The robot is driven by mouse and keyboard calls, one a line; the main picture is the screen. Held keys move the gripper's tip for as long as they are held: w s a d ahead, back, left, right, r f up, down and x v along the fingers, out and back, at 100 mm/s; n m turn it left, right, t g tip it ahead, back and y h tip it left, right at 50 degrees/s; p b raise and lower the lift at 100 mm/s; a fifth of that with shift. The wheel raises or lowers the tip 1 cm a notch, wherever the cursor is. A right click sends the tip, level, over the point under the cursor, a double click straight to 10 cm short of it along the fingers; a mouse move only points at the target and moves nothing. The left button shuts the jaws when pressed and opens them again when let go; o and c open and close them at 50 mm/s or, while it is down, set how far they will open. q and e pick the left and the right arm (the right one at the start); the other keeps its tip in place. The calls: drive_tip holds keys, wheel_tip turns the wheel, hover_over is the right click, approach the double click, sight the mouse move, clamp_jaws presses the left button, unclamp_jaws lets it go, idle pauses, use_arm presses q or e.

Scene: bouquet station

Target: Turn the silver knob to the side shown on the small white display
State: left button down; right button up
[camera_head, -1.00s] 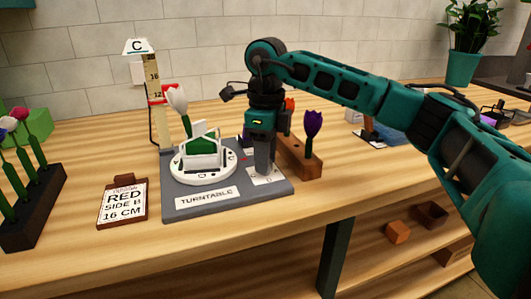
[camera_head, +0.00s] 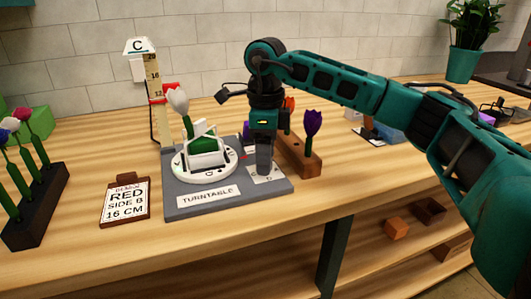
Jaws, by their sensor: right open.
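The small white display (camera_head: 139,46) shows the letter C at the back left, by the top of the height ruler. The grey turntable base (camera_head: 187,211) carries a white round disc (camera_head: 186,176) with letters on its rim; the one at the front is too small to read surely. A white holder with a white tulip (camera_head: 178,100) stands on the disc. My right gripper (camera_head: 264,165) points straight down at the white patch (camera_head: 267,180) on the base's right. It is open, around or just above where the silver knob seems to be; its fingers hide the knob. My left gripper is out of view.
An order card (camera_head: 126,203) reads RED, SIDE B, 16 CM. A dark rack (camera_head: 38,212) with flowers stands at the left. A wooden block (camera_head: 305,160) with a purple tulip (camera_head: 312,124) stands close right of my gripper. The front table edge is clear.

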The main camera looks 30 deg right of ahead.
use_arm(q)
drive_tip(key=p, duration=0.1)
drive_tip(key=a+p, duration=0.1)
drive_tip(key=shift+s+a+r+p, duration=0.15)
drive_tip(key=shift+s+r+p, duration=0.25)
use_arm(e)
wheel_tip(320, 180, up, 13)
drive_tip(key=shift+d, duration=0.15)
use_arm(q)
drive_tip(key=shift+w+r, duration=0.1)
use_arm(e)
drive_tip(key=shift+w, duration=0.1)
